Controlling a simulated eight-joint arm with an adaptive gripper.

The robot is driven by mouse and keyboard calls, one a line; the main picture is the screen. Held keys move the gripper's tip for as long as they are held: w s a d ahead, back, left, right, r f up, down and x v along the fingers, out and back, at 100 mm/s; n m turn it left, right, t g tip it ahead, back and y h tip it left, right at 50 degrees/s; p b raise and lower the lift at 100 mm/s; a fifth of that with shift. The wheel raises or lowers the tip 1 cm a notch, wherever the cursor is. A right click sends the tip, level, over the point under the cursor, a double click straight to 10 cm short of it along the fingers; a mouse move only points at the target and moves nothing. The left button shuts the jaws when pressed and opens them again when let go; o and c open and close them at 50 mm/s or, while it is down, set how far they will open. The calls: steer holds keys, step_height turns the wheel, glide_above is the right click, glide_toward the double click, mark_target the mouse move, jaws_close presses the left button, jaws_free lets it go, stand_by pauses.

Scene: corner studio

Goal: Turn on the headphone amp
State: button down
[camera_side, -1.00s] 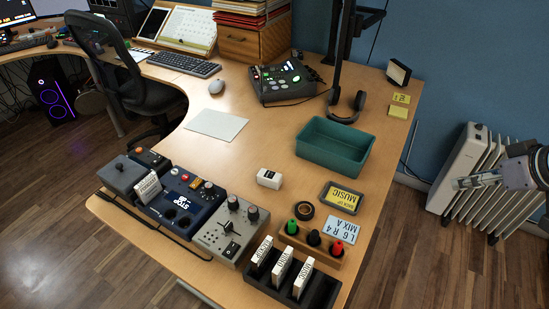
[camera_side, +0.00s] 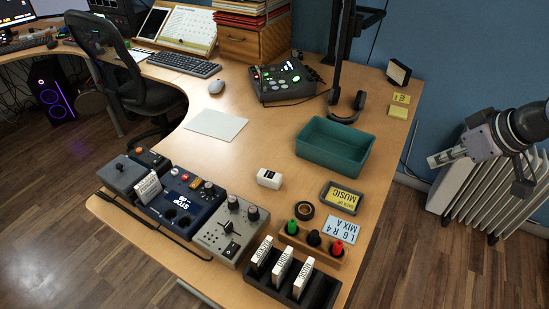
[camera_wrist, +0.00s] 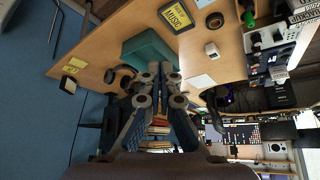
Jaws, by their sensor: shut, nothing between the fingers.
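A grey box (camera_side: 216,238) with knobs, a slider and a black rocker switch (camera_side: 232,249) stands at the desk's near edge. It may be the headphone amp; I read no label naming it. The switch's position is too small to tell. My gripper (camera_side: 432,162) is shut and empty, in the air off the desk's right edge, far from these boxes. In the wrist view my gripper's fingers (camera_wrist: 160,72) are together over the desk.
A teal bin (camera_side: 322,160), a white block (camera_side: 269,179), a tape roll (camera_side: 304,211), a knob rack (camera_side: 310,250) and a black slotted holder (camera_side: 257,279) stand on the right part of the desk. Headphones (camera_side: 346,110) are farther back. A radiator (camera_side: 466,165) stands beneath my arm.

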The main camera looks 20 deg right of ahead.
steer(key=w+a+n+g, duration=0.1)
steer(key=w+a+n, duration=0.1)
steer(key=w+a, duration=0.5)
steer(key=n+g+y, duration=0.1)
steer(key=n+g, duration=0.2)
steer(key=n, duration=0.2)
glide_above(233, 243)
steer(key=s+d, duration=0.2)
steer(key=s, duration=0.2)
step_height(233, 243, down, 8)
steer(key=shift+w, duration=0.2)
steer(key=x, duration=1.3)
steer(key=shift+d+f, duration=0.1)
steer(key=shift+d, duration=0.25)
steer(key=shift+f, duration=0.4)
